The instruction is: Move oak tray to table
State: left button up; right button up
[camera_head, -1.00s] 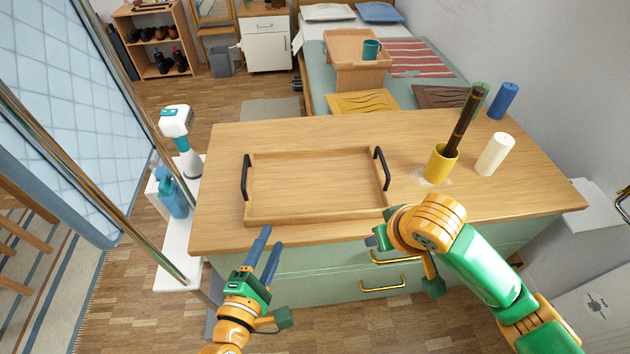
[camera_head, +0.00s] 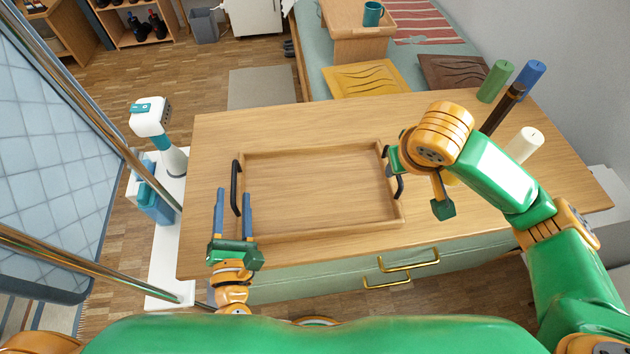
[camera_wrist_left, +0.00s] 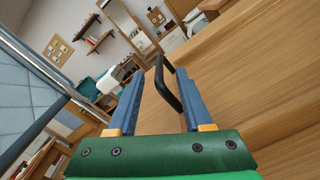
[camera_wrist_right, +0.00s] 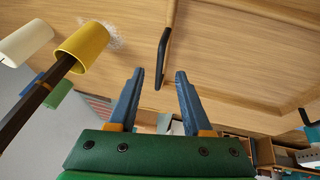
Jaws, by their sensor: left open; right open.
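The oak tray (camera_head: 315,195) lies flat and empty on the wooden top of a green drawer unit (camera_head: 290,128), with a black handle at each end. My left gripper (camera_head: 233,193) is open at the left handle (camera_head: 235,172). In the left wrist view that handle (camera_wrist_left: 163,82) stands between the open fingers (camera_wrist_left: 160,72). My right gripper is largely hidden by its own wrist in the head view, near the right handle (camera_head: 399,187). In the right wrist view its fingers (camera_wrist_right: 159,73) are open, with the handle (camera_wrist_right: 163,55) just ahead, between the tips.
A small wooden table (camera_head: 352,45) with a teal mug (camera_head: 373,14) stands on the bed behind. Green (camera_head: 495,80), blue (camera_head: 530,80) and cream (camera_head: 524,144) candles stand at the right. A yellow cup (camera_wrist_right: 84,45) holds a dark stick near my right gripper.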

aim_at(234, 165)
pick_arm(q)
jog(key=shift+w, duration=0.35)
jog(key=w, duration=0.4)
jog(key=w+a, duration=0.1)
jog(key=w, duration=0.1)
jog(key=shift+w, duration=0.2)
pick_arm(e)
jog(key=x, duration=0.7)
jog(key=shift+f, duration=0.1)
pick_arm(q)
grip_shut()
pick_arm(e)
grip_shut()
jog(key=shift+w+d, duration=0.15)
